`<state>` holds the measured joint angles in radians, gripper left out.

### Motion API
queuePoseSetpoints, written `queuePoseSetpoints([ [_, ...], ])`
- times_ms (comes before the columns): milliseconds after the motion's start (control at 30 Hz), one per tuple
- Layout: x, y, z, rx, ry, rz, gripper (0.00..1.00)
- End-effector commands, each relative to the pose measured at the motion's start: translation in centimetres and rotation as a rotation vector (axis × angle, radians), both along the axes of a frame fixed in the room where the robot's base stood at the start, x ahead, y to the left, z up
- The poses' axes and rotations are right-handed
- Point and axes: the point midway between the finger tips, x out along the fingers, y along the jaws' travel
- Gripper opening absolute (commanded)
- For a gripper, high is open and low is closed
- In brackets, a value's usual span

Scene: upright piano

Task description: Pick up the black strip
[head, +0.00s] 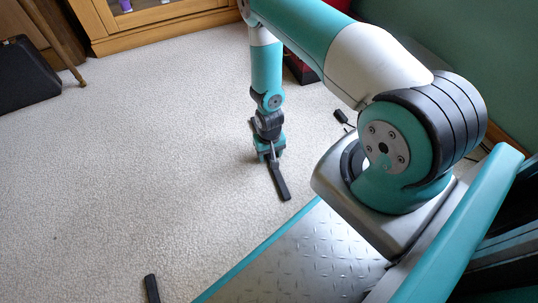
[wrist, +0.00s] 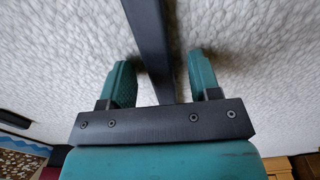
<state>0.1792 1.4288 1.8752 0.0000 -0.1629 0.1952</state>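A black strip (head: 279,182) lies at my gripper (head: 270,157) in the head view, its near end sticking out toward my base. In the wrist view the strip (wrist: 149,42) runs between the two teal fingers of my gripper (wrist: 161,75). The strip's far end under the gripper is hidden in the head view. A second black strip (head: 152,289) lies apart on the carpet at the bottom left of the head view.
Pale carpet (head: 150,150) is clear to the left of my gripper. A wooden cabinet (head: 150,30) stands at the back. A black case-like object (head: 25,75) is at the far left. A small black item (head: 341,117) lies on the floor right of my gripper.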

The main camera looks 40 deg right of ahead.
Motion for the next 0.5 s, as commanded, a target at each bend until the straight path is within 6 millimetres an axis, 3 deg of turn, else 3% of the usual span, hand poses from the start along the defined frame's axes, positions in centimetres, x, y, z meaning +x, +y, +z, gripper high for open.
queuePoseSetpoints([
  [33,0.0,-0.01,0.03,0.0,0.0,0.0,0.46],
  [233,-0.01,-0.01,0.03,0.0,0.0,0.0,0.0],
  [500,-0.01,-0.01,0.15,0.0,0.0,0.0,0.0],
])
